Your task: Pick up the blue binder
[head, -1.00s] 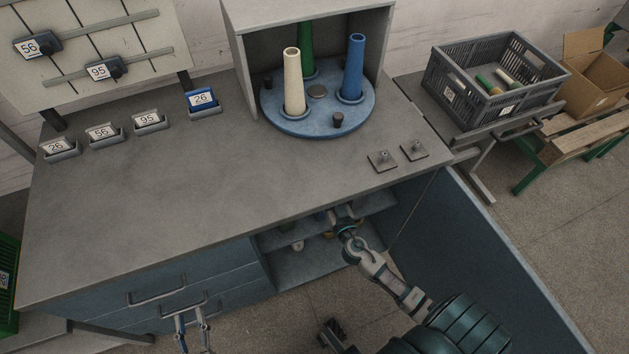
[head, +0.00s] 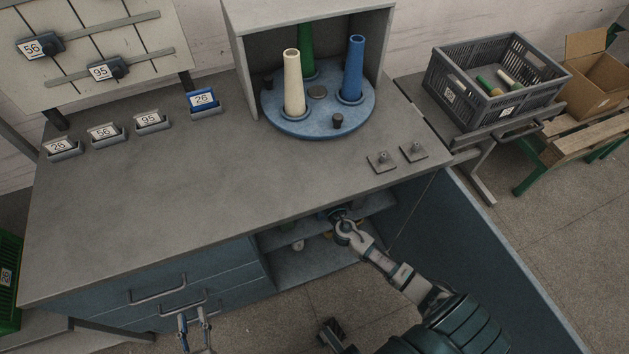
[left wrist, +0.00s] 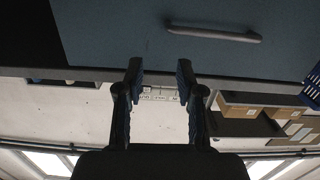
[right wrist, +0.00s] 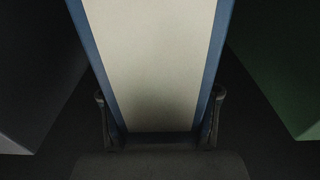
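In the right wrist view a blue-edged thing with a broad pale face (right wrist: 155,65), which looks like the blue binder, fills the middle. My right gripper (right wrist: 158,105) has its fingers wide apart, one at each blue side edge. I cannot tell whether they press on it. In the head view my right gripper (head: 338,214) reaches into the open cabinet under the worktop, and the binder is hidden there. My left gripper (head: 193,322) is empty, fingers apart, in front of the drawers; its fingers also show apart in the left wrist view (left wrist: 160,75).
A dark grey block (right wrist: 35,70) and a green one (right wrist: 285,60) stand on either side of the blue-edged thing. The worktop (head: 200,190) lies above the cabinet. The open cabinet door (head: 480,250) stands to the right of my right arm.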

